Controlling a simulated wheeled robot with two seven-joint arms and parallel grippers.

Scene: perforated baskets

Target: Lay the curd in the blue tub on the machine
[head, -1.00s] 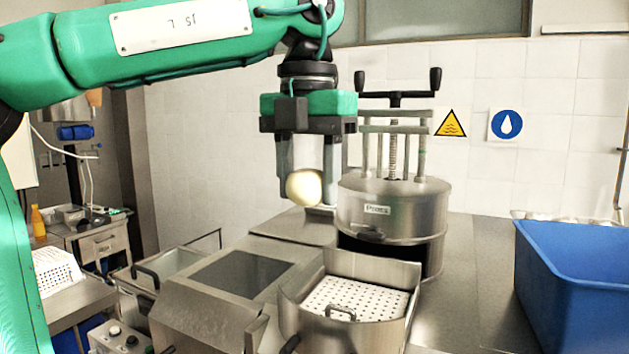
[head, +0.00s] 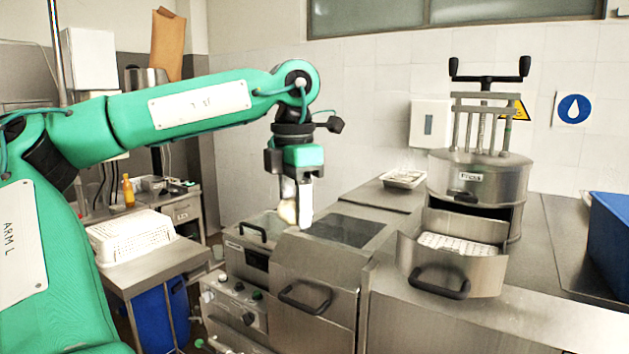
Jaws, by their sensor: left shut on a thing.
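My left gripper (head: 297,212) points down and is shut on the curd (head: 287,211), a small pale cream ball partly hidden by a finger. It holds the curd in the air in front of the steel machine with the dark flat top (head: 345,230). The blue tub (head: 617,240) stands at the right edge of the head view, cut off by the frame; its inside is not visible. My right gripper is not in view.
A small tray (head: 403,179) sits behind. A white perforated basket (head: 130,237) is on the left table, with a blue bin (head: 165,318) below.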

